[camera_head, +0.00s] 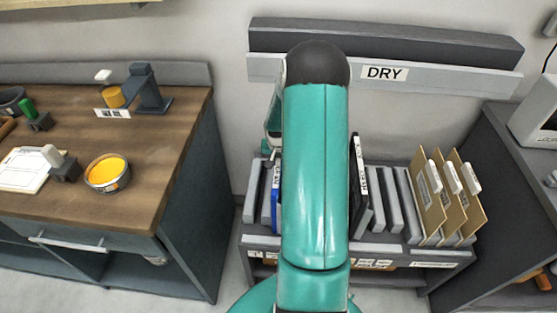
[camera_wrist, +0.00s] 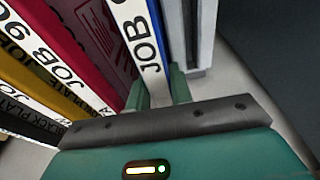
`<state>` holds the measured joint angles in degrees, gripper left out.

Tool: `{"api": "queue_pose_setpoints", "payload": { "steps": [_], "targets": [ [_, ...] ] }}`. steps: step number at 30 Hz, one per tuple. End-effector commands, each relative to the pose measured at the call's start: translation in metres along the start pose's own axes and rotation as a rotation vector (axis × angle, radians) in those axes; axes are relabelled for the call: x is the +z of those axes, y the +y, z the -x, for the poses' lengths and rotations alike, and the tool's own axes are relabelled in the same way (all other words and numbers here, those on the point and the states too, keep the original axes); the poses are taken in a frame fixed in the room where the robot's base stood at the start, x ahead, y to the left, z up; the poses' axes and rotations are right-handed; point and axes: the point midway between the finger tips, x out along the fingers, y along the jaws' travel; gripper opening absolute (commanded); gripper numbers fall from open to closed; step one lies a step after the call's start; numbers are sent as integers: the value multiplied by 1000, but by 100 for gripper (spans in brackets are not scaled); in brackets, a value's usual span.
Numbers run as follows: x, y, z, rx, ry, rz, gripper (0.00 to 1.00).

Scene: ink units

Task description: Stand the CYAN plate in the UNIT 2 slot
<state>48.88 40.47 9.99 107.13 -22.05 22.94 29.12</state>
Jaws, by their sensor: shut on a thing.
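The cyan plate (camera_wrist: 161,36) looks deep blue and has a white edge label reading "JOB". In the head view its blue edge (camera_head: 275,205) shows just left of my arm, standing in the rack. In the wrist view my gripper (camera_wrist: 163,84) has one finger on each side of this plate's lower end and is shut on it. The gripper itself is hidden behind my arm in the head view. I cannot make out a UNIT 2 slot in either view.
Magenta (camera_wrist: 85,35), yellow (camera_wrist: 25,60) and black-labelled plates stand close left of the held plate. The rack (camera_head: 400,252) also holds grey dividers and tan folders (camera_head: 428,195). A DRY ledge (camera_head: 430,78) is above; a wooden bench (camera_head: 150,170) with an ink tin stands left.

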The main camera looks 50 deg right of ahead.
Motion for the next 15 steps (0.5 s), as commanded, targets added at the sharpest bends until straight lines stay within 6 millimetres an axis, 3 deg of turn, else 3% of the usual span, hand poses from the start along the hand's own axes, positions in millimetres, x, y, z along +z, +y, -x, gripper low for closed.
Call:
{"api": "queue_pose_setpoints", "payload": {
  "steps": [9, 10, 13, 15],
  "targets": [
    [0, 0, -2, 0, 0, 1, 0],
    [0, 0, -2, 0, 0, 1, 26],
    [0, 0, -2, 0, 0, 1, 45],
    [0, 0, -2, 0, 0, 1, 47]
  ]
}}
